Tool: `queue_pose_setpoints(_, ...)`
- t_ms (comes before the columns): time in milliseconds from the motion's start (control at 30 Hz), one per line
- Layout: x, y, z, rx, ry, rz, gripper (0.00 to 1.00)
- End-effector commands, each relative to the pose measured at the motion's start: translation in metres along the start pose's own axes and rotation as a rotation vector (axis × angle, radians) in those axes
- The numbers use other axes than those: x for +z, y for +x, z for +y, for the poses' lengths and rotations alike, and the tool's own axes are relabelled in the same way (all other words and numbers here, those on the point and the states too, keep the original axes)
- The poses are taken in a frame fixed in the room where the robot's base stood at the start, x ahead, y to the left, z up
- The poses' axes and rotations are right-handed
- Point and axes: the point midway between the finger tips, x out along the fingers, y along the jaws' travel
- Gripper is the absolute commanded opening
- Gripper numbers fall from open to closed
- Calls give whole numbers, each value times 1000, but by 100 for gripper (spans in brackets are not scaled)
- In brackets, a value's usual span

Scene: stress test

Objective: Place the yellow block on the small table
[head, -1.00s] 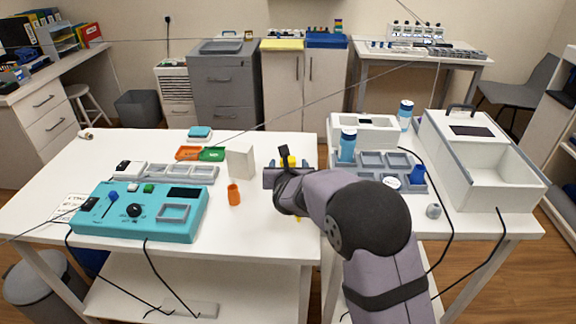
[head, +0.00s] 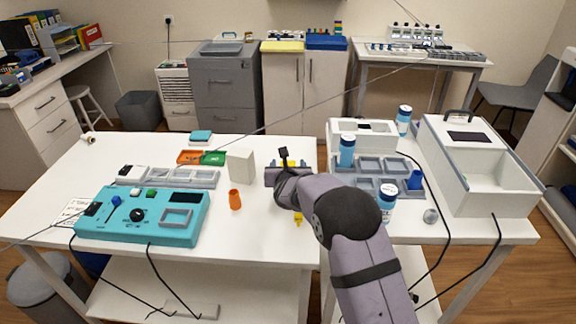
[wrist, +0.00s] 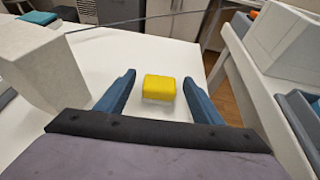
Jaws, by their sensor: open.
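The yellow block (wrist: 160,88) lies on the white table (wrist: 110,55) near its right edge. It is between the spread fingers of my gripper (wrist: 160,92), with a gap on each side. My gripper is open and holds nothing. In the head view my gripper (head: 289,165) is over the right part of the left white table (head: 255,235), and the block shows as a small yellow patch (head: 291,162) partly hidden by the wrist. A smaller white table (head: 480,222) stands to the right. I cannot tell which table is called small.
A cream upright block (head: 240,165) and an orange cup (head: 235,200) stand left of my gripper. A small yellow item (head: 298,219) shows below my arm. The right table holds a grey tray (head: 375,170), blue-capped bottles (head: 387,203) and a large white box (head: 475,165).

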Motion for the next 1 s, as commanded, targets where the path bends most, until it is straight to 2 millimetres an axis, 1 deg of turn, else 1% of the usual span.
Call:
queue_pose_setpoints(167,0,10,0,0,-1,1,61)
queue_pose_setpoints(433,-1,11,0,0,-1,1,61)
queue_pose_setpoints(467,-1,11,0,0,-1,1,56)
queue_pose_setpoints(500,-1,11,0,0,-1,1,47)
queue_pose_setpoints(567,-1,11,0,0,-1,1,32)
queue_pose_setpoints(600,-1,11,0,0,-1,1,23)
queue_pose_setpoints(633,-1,11,0,0,-1,1,17)
queue_pose_setpoints(667,-1,11,0,0,-1,1,17)
queue_pose_setpoints(700,0,11,0,0,-1,0,14)
queue_pose_setpoints(1000,2,10,0,0,0,-1,14)
